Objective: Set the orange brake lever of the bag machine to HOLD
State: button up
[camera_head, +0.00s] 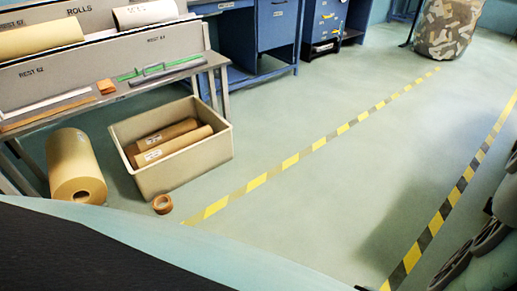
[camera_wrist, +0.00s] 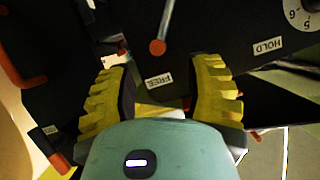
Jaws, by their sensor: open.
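The orange brake lever (camera_wrist: 158,47) shows in the wrist view at top centre. It has a round knob at its lower end and a shaft running up out of the picture. It points towards the upside-down FREE label (camera_wrist: 158,80) on the dark panel. The HOLD label (camera_wrist: 267,47) is to the right on the same panel. My gripper (camera_wrist: 163,68) is open, its yellow ribbed fingers spread to either side below the knob. I see no contact with the lever. The head view shows neither lever nor gripper.
The wrist view shows a white dial (camera_wrist: 301,14) at top right and another orange part (camera_wrist: 33,82) at left. In the head view a beige crate (camera_head: 222,158) of rolls, a kraft roll (camera_head: 72,158) and a tape roll (camera_head: 162,204) stand on the floor. Open floor lies right.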

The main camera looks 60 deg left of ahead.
jog(key=shift+x, duration=3.4)
jog(key=shift+o, duration=0.6)
grip_shut()
